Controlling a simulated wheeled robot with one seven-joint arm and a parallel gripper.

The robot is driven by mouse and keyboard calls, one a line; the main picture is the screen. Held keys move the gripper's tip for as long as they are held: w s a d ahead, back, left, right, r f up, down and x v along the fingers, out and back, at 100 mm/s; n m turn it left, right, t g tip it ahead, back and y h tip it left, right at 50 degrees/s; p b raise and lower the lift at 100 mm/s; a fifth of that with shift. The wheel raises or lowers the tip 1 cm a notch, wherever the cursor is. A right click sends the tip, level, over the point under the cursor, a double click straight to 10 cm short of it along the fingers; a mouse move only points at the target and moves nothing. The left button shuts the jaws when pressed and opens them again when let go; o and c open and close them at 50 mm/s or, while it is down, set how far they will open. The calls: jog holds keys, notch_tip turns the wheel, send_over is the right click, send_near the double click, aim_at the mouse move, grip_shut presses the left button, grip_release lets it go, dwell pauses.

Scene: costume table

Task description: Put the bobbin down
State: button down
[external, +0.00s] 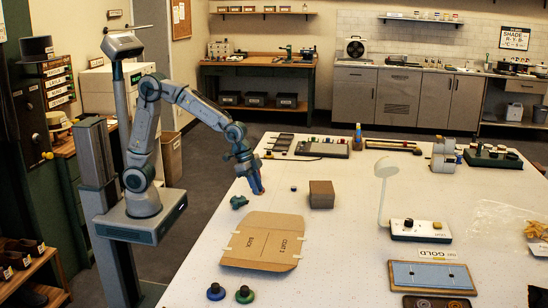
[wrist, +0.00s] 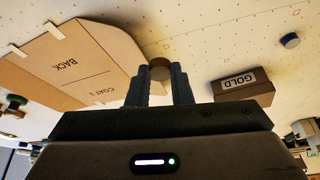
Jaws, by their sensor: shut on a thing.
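My gripper (external: 257,188) is low over the left part of the white table, near its left edge. In the wrist view its two dark fingers (wrist: 160,80) are shut on a small brown, round-topped thing, the bobbin (wrist: 160,64). The fingers hide much of it. In the external view the bobbin is too small and covered to make out clearly. I cannot tell whether it touches the table.
A cardboard pattern piece (external: 264,241) lies in front of my gripper. A brown box (external: 321,194) and a small blue disc (external: 293,188) are to its right. Bare white table (external: 345,240) shows between the pattern piece and the lamp (external: 387,168).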

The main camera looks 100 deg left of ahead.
send_near(271, 207)
jog(key=shift+w+d+f+p, duration=0.25)
jog(key=shift+w+d, duration=0.1)
jog(key=shift+w, duration=0.1)
jog(key=shift+w+d+f+p, duration=0.15)
jog(key=shift+w+d+f, duration=0.15)
jog(key=shift+w, duration=0.15)
jog(key=shift+w+a+f, duration=0.2)
jog(key=shift+a+f, duration=0.15)
jog(key=shift+f, duration=0.05)
jog(key=shift+f+p, duration=0.3)
jog(key=shift+f, duration=1.6)
jog(key=shift+f, duration=0.2)
jog(key=c, duration=1.3)
grip_release()
jog(key=shift+r, duration=0.15)
